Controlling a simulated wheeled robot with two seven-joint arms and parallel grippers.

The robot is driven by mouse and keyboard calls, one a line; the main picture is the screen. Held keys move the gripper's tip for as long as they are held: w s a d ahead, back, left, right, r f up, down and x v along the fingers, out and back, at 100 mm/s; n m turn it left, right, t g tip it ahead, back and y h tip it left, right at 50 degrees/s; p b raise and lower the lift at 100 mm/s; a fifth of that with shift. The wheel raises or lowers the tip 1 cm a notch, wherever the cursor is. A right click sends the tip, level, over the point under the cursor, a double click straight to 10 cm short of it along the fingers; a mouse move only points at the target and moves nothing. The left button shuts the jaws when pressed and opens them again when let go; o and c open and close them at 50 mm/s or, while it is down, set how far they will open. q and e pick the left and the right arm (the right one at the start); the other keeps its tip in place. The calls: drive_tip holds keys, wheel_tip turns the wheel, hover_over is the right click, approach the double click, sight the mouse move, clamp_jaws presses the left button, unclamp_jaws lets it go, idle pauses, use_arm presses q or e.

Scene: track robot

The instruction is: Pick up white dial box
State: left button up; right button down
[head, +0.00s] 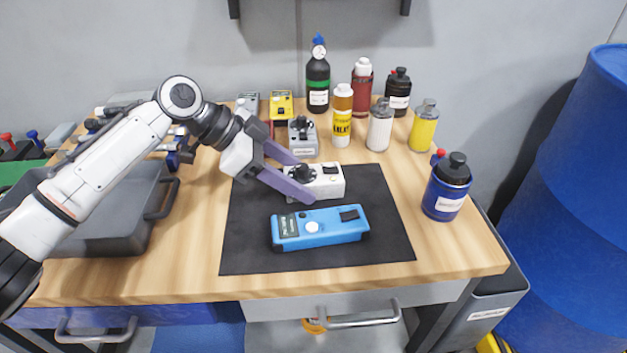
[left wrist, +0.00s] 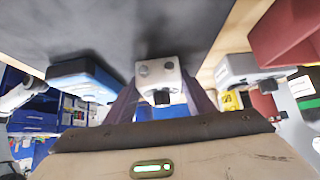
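The white dial box (head: 328,181) sits on the black mat, with a black dial on its top left. My left gripper (head: 305,183) reaches in from the left with its two purple fingers spread. One finger is at the box's back left and the other at its front left, partly covering it. In the left wrist view the white box (left wrist: 161,74) lies between the fingertips, and my left gripper (left wrist: 163,100) looks open around it. Whether a finger touches the box cannot be told. My right gripper is not in view.
A blue meter (head: 345,228) lies in front of the white box on the black mat (head: 390,250). A grey dial box (head: 303,138) stands just behind. Several bottles and cans line the back; a blue bottle (head: 446,188) stands at right. A grey tray (head: 105,245) is at left.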

use_arm(q)
drive_tip(key=c, duration=0.7)
drive_tip(key=shift+c, duration=0.5)
wheel_tip(320, 180, up, 10)
drive_tip(key=shift+r+p, duration=0.1)
drive_tip(key=shift+p, duration=0.25)
drive_tip(key=shift+r+p, duration=0.1)
drive_tip(key=shift+p, duration=0.35)
drive_tip(key=shift+f, duration=0.25)
